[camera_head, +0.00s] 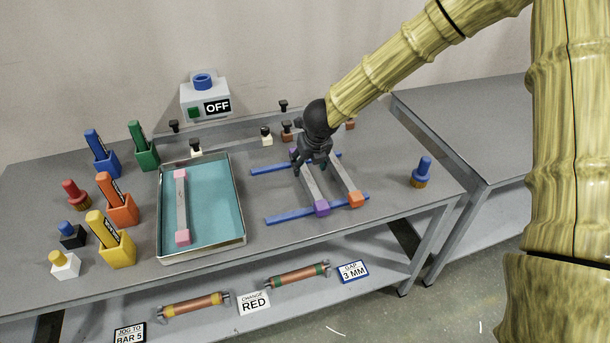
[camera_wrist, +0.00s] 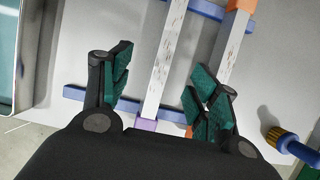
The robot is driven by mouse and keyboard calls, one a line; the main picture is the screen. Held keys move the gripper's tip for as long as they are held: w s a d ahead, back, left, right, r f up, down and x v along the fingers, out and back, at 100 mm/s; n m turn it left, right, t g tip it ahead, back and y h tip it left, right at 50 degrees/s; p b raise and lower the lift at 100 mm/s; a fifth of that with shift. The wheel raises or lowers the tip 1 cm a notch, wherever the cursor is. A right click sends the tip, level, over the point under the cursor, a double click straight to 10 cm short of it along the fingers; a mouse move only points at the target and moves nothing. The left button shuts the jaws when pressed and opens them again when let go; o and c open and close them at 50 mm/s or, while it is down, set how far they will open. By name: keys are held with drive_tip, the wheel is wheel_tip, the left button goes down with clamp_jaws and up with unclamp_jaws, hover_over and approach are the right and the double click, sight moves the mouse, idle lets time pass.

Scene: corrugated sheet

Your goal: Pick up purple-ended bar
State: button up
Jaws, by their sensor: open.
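The purple-ended bar (camera_head: 312,186) is pale grey with a purple block at its near end. It lies across two blue rails, beside an orange-ended bar (camera_head: 345,177) on its right. My gripper (camera_head: 311,170) is over the purple-ended bar and hides part of it. In the wrist view my gripper (camera_wrist: 162,75) is open. The purple-ended bar (camera_wrist: 166,55) runs between its green-padded fingers without visible contact, with its purple end (camera_wrist: 146,124) low in the picture. The right finger overlaps the orange-ended bar (camera_wrist: 233,45) in the picture; I cannot tell whether they touch.
A teal-lined tray (camera_head: 240,205) with a pink-ended bar stands left of the rails (camera_head: 290,217). Several coloured holders stand further left. A blue brush (camera_head: 422,172) stands on the right. A box reading OFF (camera_head: 205,98) is at the back. The table's front edge is near the rails.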

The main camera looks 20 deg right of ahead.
sight(308, 175)
drive_tip(key=x, duration=0.4)
drive_tip(key=shift+d, duration=0.2)
drive_tip(key=shift+f+p, duration=0.2)
drive_tip(key=shift+p, duration=0.15)
drive_tip(key=x, duration=0.2)
drive_tip(key=p+x, duration=0.1)
drive_tip(key=shift+w+d+r, duration=0.1)
drive_tip(key=shift+w+d, duration=0.05)
drive_tip(key=shift+d, duration=0.1)
drive_tip(key=shift+x, duration=1)
clamp_jaws()
